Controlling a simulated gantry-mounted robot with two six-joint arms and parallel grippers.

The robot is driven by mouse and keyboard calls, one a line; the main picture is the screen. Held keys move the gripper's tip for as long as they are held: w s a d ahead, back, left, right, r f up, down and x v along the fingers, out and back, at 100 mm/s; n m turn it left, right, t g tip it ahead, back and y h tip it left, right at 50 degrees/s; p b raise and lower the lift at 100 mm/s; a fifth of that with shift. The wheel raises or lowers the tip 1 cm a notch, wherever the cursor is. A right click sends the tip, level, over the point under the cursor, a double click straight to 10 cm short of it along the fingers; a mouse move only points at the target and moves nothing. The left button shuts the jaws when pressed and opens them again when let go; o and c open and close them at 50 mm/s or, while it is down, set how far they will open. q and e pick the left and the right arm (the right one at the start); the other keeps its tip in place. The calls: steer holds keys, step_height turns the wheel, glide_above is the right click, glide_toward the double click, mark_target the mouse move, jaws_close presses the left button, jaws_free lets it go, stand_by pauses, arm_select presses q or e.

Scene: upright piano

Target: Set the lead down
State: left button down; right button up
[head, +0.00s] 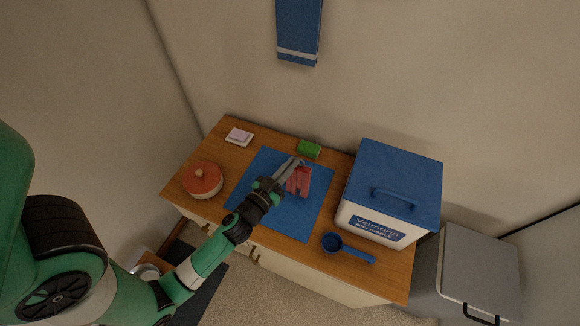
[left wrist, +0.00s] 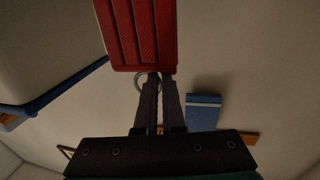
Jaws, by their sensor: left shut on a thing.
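The lead is a red, flat, folded bundle (head: 300,182) with lengthwise grooves, seen over the blue mat (head: 262,205) in the head view. My left gripper (head: 297,164) reaches in over the mat and is shut on the lead. In the left wrist view the red bundle (left wrist: 140,35) stands at the tips of the two closed fingers (left wrist: 160,82), with a thin metal ring (left wrist: 141,84) beside them. I cannot tell how far the lead is above the mat. My right gripper is in neither view.
On the wooden cabinet top stand a lidded reddish pot (head: 201,181), a pale block (head: 239,137), a green object (head: 309,149), a blue scoop (head: 345,248) and a white bin with a blue lid (head: 397,180). A grey bin (head: 480,272) stands right. The mat's front part is clear.

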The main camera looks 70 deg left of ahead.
arm_select(q)
steer(key=shift+f, duration=0.15)
steer(key=c, duration=1)
jaws_free()
steer(key=b+v, duration=0.3)
steer(key=v, duration=0.3)
steer(key=b+v, duration=0.3)
steer(key=v, duration=0.3)
steer(key=shift+r+b, duration=0.2)
steer(key=shift+b, duration=0.1)
